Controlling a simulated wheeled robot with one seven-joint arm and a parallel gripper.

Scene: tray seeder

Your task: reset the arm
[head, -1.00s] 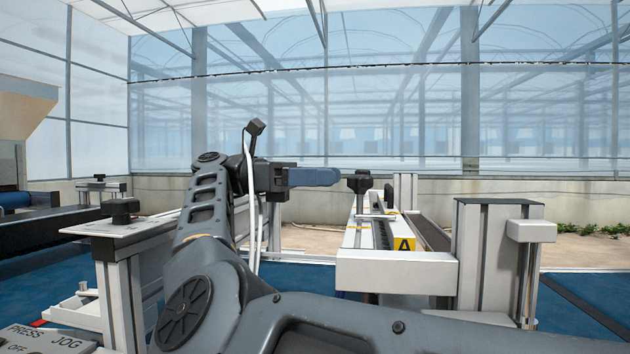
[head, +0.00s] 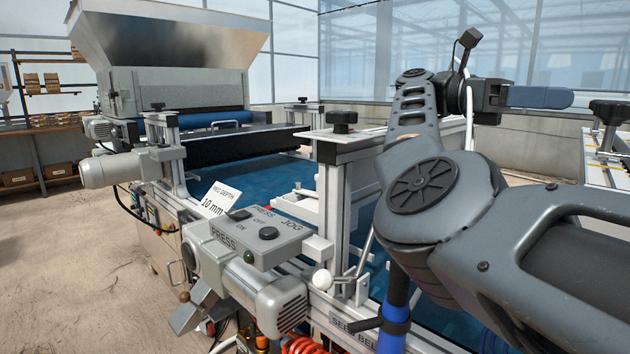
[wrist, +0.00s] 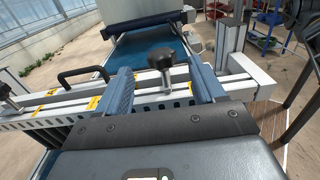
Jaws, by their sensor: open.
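My gripper (head: 541,97) is at the upper right of the head view, with its blue fingers pointing right, seen from the side. In the wrist view my gripper (wrist: 160,70) shows two blue fingers spread apart, with nothing held between them. A black knob (wrist: 161,60) on a white rail (wrist: 150,98) appears in the gap between the fingers. I cannot tell how far it is from them. My arm is raised and bent over the right part of the machine in the head view.
The seeder's blue belt (head: 250,177) runs under a metal hopper (head: 172,60). A black-knobbed post (head: 341,121) is close left of my arm. Sandy floor is open at left.

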